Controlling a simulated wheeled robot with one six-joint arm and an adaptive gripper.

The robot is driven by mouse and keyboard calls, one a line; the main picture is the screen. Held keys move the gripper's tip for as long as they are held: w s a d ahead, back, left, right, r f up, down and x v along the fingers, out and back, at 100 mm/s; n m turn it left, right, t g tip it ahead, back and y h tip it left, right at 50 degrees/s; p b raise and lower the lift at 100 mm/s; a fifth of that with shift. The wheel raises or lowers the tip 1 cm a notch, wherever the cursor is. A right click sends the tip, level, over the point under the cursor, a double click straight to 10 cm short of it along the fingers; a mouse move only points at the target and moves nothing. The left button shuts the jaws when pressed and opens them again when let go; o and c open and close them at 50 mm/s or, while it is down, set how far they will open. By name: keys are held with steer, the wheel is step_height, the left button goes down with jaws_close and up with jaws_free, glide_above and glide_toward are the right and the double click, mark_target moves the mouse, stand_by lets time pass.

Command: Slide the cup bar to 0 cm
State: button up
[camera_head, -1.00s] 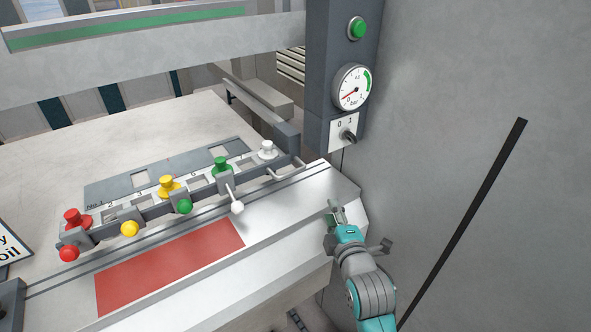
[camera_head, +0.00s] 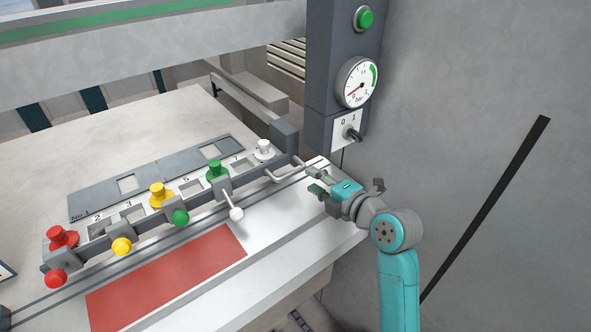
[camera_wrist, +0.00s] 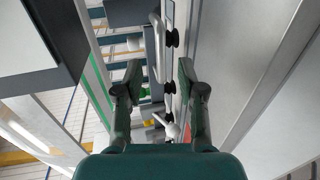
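The cup bar (camera_head: 137,213) is a long grey bar lying diagonally across the machine bed. It carries coloured knobs, numbered plates and clamp blocks. A bent grey handle (camera_head: 286,173) is at its right end; a handle (camera_wrist: 156,48) also shows in the wrist view, ahead and slightly left of centre. My gripper (camera_head: 314,181) is just right of the handle and appears apart from it. In the wrist view my gripper (camera_wrist: 160,72) has its fingers spread, with nothing held between them. Black cups show beyond the fingers. I cannot read a centimetre position for the bar.
A white-knobbed lever (camera_head: 236,214) sticks out in front of the green knob (camera_head: 217,169). A red panel (camera_head: 170,275) lies on the front ledge. The dark column (camera_head: 335,60) with gauge (camera_head: 358,83) and switch (camera_head: 351,134) stands behind my gripper. A grey wall is at right.

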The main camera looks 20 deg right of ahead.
mark_target(299, 172)
steer(key=x, duration=0.7)
steer(key=shift+w+a+f, duration=0.1)
steer(key=shift+w, duration=0.3)
jaws_close()
